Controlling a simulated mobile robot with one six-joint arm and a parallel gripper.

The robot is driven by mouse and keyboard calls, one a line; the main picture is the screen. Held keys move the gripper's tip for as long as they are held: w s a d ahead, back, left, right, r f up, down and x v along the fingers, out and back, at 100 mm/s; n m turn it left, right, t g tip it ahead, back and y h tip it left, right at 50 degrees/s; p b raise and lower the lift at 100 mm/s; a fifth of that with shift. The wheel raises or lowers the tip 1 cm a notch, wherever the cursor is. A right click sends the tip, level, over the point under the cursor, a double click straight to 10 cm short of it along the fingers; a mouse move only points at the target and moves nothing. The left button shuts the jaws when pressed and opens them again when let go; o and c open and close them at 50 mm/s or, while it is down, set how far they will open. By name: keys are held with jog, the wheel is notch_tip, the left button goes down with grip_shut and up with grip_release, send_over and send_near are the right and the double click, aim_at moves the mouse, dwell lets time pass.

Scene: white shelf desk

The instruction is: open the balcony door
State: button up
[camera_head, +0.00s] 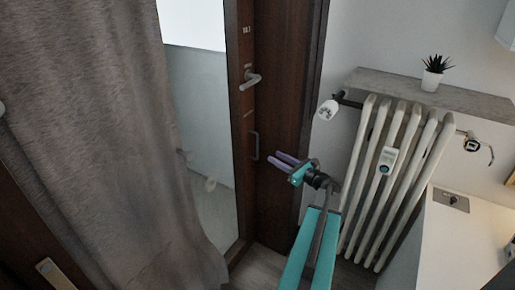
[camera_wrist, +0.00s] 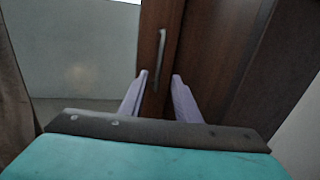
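The balcony door has a dark brown wooden frame (camera_head: 243,130) and a large glass pane (camera_head: 203,120). A silver lever handle (camera_head: 250,79) sits on the frame's upper part, and a slim pull handle (camera_head: 254,146) sits lower down. My gripper (camera_head: 277,160) is in front of the dark wood, just right of the pull handle in the head view. In the wrist view, its two lilac fingers (camera_wrist: 159,78) are apart with nothing between them. The pull handle (camera_wrist: 160,50) shows beyond the fingertips, apart from them. The lever handle is outside the wrist view.
A grey curtain (camera_head: 95,130) hangs over the left side. A white radiator (camera_head: 385,185) stands to the right of my gripper, under a shelf (camera_head: 430,93) with a potted plant (camera_head: 434,73). A white desk surface (camera_head: 460,240) is at the lower right.

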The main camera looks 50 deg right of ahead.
aim_at(257, 147)
jog(key=w, duration=0.4)
jog(key=w+p, duration=0.1)
jog(key=w, duration=0.7)
jog(key=shift+w+d, duration=0.1)
jog(key=shift+d, duration=0.2)
jog(key=shift+c, duration=0.4)
grip_shut()
